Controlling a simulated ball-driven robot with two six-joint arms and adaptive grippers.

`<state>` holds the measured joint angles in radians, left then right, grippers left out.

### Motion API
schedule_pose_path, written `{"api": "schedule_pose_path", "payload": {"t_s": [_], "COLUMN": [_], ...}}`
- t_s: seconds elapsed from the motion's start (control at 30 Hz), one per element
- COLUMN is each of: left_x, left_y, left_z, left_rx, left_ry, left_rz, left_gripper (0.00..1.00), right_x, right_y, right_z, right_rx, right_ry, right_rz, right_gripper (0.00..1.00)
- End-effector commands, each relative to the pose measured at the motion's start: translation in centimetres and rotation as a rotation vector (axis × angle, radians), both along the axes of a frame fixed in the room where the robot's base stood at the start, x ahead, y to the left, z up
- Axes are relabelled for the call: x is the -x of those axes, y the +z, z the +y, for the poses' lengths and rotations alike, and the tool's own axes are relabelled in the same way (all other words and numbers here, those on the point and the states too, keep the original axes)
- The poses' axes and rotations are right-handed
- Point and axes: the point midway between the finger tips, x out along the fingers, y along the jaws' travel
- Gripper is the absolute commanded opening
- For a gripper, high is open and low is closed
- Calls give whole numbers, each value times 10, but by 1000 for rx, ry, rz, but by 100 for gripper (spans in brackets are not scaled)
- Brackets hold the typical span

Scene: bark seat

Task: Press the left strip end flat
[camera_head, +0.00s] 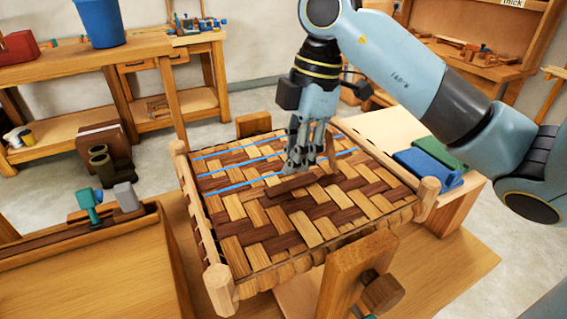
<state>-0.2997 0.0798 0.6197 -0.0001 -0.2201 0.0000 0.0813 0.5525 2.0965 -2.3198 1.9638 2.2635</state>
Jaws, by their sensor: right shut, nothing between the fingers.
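The woven bark seat (255,238) stands on the bench in the middle, with light and dark strips in a wooden frame and blue lines across its far half. My right gripper (296,168) is shut and empty, pointing down over the far middle of the seat. A dark brown strip piece (290,185) lies just below and in front of the fingertips. A brown piece (331,152) stands up from the weave just right of the fingers. I cannot tell whether the fingers touch the weave, nor which piece is the left strip end. My left gripper is not in view.
Blue and green blocks (428,168) lie at the seat's right. A wooden post (352,275) rises at the near edge. A wooden tray (90,265) with teal and grey tools stands at left. A blue bucket (100,22) is on the back bench.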

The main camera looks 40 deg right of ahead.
Motion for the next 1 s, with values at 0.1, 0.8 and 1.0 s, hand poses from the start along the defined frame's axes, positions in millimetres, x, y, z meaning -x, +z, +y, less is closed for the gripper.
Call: {"api": "schedule_pose_path", "payload": {"t_s": [0.1, 0.8, 1.0], "left_x": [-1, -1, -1], "left_y": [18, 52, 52], "left_z": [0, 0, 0], "left_rx": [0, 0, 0], "left_ry": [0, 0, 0], "left_rz": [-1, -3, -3], "left_gripper": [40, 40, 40], "right_x": [0, 0, 0], "right_y": [19, 56, 56], "right_z": [0, 0, 0], "right_rx": [0, 0, 0], "right_ry": [0, 0, 0], "right_rz": [-1, 0, 0], "right_gripper": [0, 0, 0]}}
